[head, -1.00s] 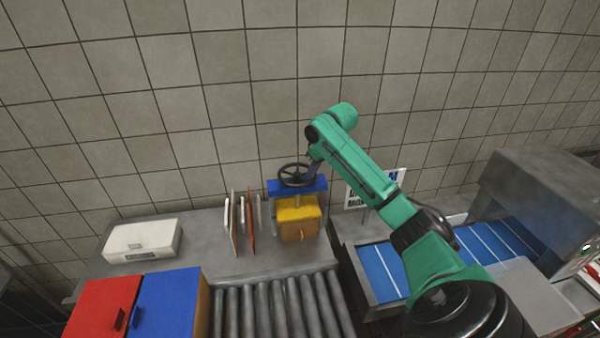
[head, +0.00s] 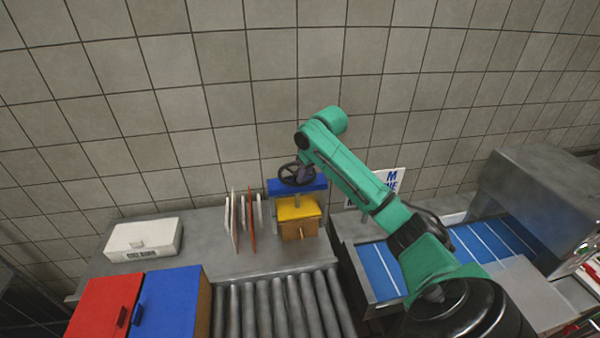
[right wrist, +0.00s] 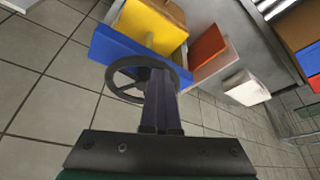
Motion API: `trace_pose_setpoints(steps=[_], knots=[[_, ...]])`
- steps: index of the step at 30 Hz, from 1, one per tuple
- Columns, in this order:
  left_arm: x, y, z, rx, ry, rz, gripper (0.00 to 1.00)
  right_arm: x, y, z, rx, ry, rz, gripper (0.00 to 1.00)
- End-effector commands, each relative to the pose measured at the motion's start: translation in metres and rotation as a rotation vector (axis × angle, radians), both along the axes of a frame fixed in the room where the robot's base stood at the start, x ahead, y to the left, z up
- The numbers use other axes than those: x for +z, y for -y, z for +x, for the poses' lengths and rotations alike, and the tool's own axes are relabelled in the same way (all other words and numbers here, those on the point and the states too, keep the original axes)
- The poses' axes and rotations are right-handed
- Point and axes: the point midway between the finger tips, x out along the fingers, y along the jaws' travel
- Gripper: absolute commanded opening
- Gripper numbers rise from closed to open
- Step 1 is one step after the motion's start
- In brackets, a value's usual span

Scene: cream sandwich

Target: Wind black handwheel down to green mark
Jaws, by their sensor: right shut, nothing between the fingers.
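The black handwheel (head: 284,174) sits on top of a press with a blue crossbeam (head: 314,186). Below the beam a post leads to a yellow block (head: 297,208) over a brown box (head: 299,231). My right gripper (head: 306,169) is at the wheel, and its fingers are shut with nothing between them. In the right wrist view the shut dark fingers (right wrist: 163,78) reach over the handwheel's rim (right wrist: 114,80) and hide part of it; contact cannot be told. No green mark can be made out. My left gripper is not in view.
Thin upright boards (head: 235,220) stand left of the press. A white case (head: 143,240) lies farther left. Red (head: 100,306) and blue (head: 168,302) boxes stand in front, beside a roller conveyor (head: 275,305). A blue belt (head: 381,271) is to the right.

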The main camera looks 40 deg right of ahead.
Motion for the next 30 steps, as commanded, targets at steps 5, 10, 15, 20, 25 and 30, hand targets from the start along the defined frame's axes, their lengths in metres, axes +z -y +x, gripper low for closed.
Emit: trace_pose_setpoints(steps=[5, 10, 15, 20, 25, 30], knots=[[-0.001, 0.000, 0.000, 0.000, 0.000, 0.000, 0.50, -0.006, -0.005, 0.001, 0.006, -0.013, 0.006, 0.00], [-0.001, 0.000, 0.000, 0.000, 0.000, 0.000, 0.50, -0.006, -0.015, 0.008, 0.007, -0.012, 0.006, 0.00], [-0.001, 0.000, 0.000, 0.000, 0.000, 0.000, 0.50, -0.006, -0.020, 0.012, 0.005, -0.011, 0.003, 0.00], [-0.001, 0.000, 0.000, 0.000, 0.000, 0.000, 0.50, -0.006, -0.019, 0.012, 0.004, -0.011, 0.004, 0.00], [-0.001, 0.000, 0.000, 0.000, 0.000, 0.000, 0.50, -0.005, -0.020, 0.015, 0.003, -0.010, 0.004, 0.00], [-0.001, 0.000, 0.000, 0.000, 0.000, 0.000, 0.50, -0.005, -0.026, 0.025, 0.003, -0.008, 0.005, 0.00]])
